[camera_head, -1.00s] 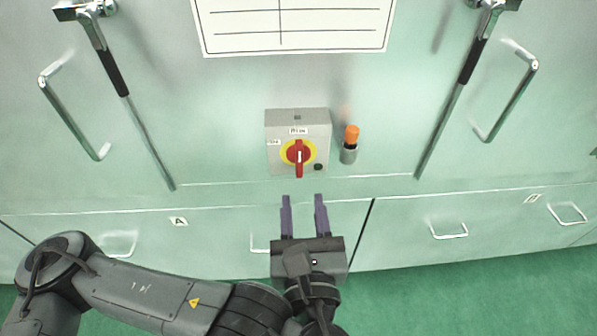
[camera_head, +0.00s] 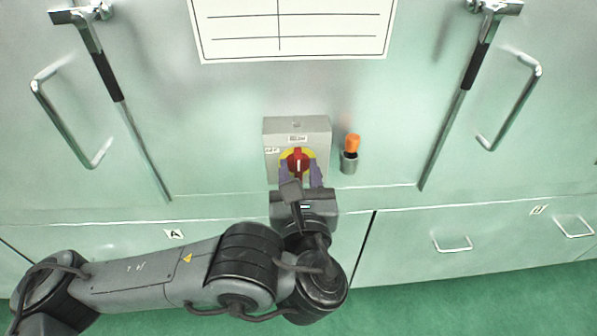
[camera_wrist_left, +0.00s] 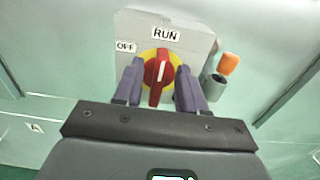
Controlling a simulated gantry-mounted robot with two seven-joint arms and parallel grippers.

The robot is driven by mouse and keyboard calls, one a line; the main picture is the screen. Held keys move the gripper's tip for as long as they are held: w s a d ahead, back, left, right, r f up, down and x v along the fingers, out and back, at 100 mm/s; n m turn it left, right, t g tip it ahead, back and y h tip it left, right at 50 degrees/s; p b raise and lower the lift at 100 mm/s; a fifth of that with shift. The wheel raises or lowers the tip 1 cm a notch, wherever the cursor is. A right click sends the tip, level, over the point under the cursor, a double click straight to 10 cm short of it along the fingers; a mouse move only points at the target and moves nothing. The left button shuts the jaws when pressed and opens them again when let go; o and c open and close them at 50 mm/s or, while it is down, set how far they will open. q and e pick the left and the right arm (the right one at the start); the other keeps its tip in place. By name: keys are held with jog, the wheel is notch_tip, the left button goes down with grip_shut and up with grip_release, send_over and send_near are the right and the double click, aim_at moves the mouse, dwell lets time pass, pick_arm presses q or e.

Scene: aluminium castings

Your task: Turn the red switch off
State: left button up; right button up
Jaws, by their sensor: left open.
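The red switch (camera_head: 297,160) is a rotary handle on a yellow disc, on the front of a grey box (camera_head: 310,127). In the left wrist view the red switch (camera_wrist_left: 158,72) stands upright, its white mark toward the RUN label (camera_wrist_left: 166,34). The OFF label (camera_wrist_left: 125,47) is at its upper left. My left gripper (camera_head: 299,172) is at the box, its purple fingers open. In the left wrist view the left gripper (camera_wrist_left: 159,82) has one finger on each side of the handle, with gaps visible. The handle's lower end is partly hidden in the head view. My right gripper is not seen.
An orange-handled tool (camera_head: 352,143) stands in a grey holder (camera_head: 349,163) right of the box. Long black-gripped levers hang at left (camera_head: 109,75) and right (camera_head: 475,65). Metal handles and drawers flank them. A lined white sheet (camera_head: 290,30) is above.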

pick_arm(q)
jog(key=shift+w, duration=0.65)
grip_shut()
